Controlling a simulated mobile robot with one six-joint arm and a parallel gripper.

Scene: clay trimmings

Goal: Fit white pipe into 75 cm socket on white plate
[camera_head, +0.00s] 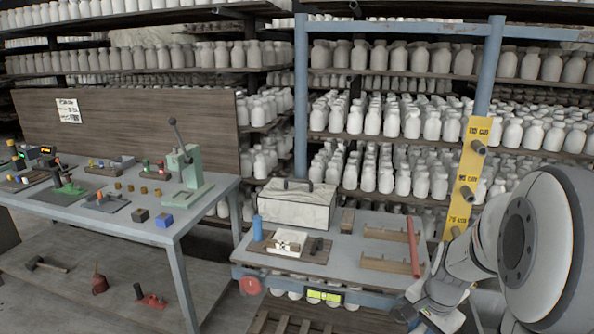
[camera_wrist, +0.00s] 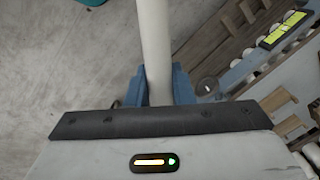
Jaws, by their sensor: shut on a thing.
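The white pipe (camera_wrist: 153,40) runs up from between my blue gripper fingers to the top edge of the wrist view. My gripper (camera_wrist: 156,84) is shut on it. The pipe's far end is out of frame, and I cannot make out the pipe in the head view. A yellow plate (camera_head: 482,131) is fixed upright on the blue rack post at right. It carries three dark sockets: upper (camera_head: 478,147), middle (camera_head: 467,194) and lower (camera_head: 456,232). Their labels are too small to read surely. I see no white plate with sockets. My gripper is low at right, apart from the plate.
A blue-framed bench (camera_head: 340,262) holds a box (camera_head: 296,204), a blue bottle (camera_head: 257,228), wooden pieces and a red bar (camera_head: 413,247). Racks of white bottles fill the back. My arm covers the lower right.

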